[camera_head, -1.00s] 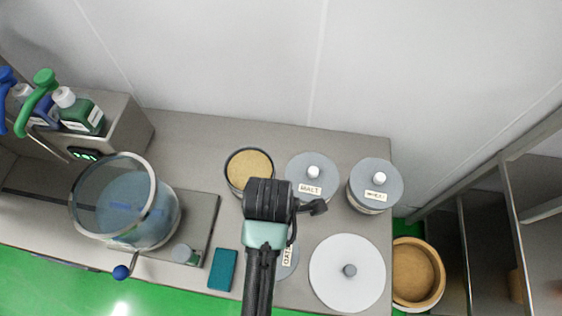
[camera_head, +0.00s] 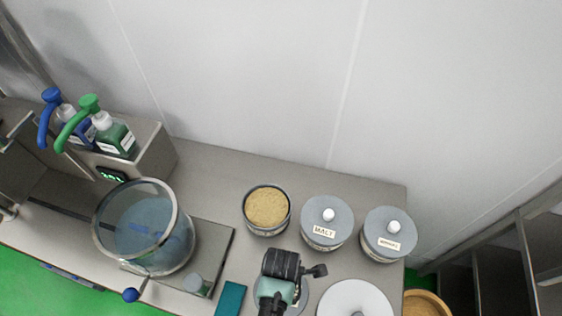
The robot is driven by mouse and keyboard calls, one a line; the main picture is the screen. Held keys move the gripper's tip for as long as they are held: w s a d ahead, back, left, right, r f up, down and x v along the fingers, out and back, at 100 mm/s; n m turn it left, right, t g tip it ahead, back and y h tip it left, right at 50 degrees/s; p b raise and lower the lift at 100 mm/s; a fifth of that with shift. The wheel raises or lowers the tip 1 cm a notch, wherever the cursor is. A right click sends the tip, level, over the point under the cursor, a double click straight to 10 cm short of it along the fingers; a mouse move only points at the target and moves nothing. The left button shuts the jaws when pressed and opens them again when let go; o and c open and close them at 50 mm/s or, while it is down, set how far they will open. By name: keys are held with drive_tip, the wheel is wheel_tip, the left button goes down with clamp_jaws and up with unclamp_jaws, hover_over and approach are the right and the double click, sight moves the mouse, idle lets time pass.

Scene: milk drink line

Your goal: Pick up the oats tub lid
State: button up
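The oats tub lid (camera_head: 302,296) is a grey disc lying on the counter at the bottom of the view, mostly covered by my arm. The open oats tub (camera_head: 267,208) stands behind it, filled with tan grain. My gripper (camera_head: 281,266) is seen from above over the lid area, just in front of the tub. Its fingertips are hidden beneath its own body, so I cannot tell whether they touch the lid or how far apart they are.
Lidded tubs, malt (camera_head: 327,223) and another (camera_head: 389,235), stand at the right. A large white lid (camera_head: 352,303) lies right of my gripper. A teal cloth (camera_head: 230,298) and a glass vessel (camera_head: 143,228) are at the left. The counter's back strip is clear.

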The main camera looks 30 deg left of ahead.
drive_tip(key=shift+f, duration=0.45)
clamp_jaws()
